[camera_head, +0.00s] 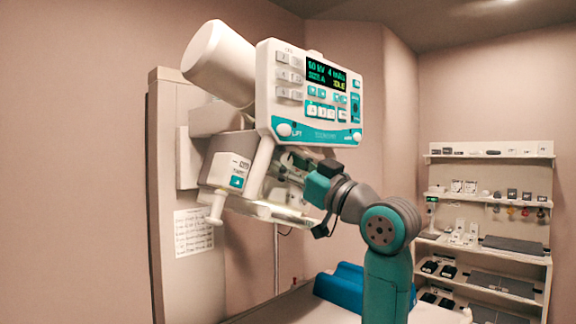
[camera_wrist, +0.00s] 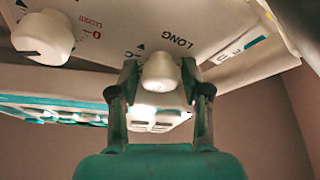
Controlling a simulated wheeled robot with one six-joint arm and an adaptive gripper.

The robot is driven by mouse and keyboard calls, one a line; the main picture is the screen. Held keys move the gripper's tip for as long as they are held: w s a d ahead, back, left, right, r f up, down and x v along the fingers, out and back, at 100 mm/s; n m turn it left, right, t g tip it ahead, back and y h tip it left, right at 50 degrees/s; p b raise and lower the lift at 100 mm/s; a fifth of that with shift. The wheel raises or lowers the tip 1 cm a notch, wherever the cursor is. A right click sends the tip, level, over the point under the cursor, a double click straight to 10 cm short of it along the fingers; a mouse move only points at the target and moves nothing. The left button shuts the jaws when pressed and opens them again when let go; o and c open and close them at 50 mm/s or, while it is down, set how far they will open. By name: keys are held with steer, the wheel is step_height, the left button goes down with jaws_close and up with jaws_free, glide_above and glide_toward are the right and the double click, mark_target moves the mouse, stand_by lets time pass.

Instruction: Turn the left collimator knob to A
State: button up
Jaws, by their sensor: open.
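In the wrist view, a white knob (camera_wrist: 160,72) sticks out of a pale panel beside the printed word LONG and a black pointer mark. My gripper (camera_wrist: 160,80) is open, with one finger on each side of this knob. I cannot tell whether the fingers touch it. A second, larger white knob (camera_wrist: 43,38) sits at the upper left by red lettering that seems to read CLOSED. I cannot tell from the frames which one is called left. In the head view, my gripper (camera_head: 291,164) is partly hidden under the control panel at the collimator housing.
The control panel (camera_head: 309,97) with a lit display hangs just above my gripper. A white handle (camera_head: 217,207) hangs below the housing at left. A blue cushion (camera_head: 342,284) lies on the table below. Shelves (camera_head: 489,220) with small items stand at right.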

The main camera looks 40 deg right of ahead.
steer(key=c, duration=0.9)
steer(key=shift+o, duration=0.2)
steer(key=shift+n+y, duration=0.6)
steer(key=shift+n, duration=0.5)
steer(key=o, duration=0.9)
steer(key=shift+c, duration=0.2)
steer(key=shift+s+d, duration=0.1)
steer(key=v, duration=1.2)
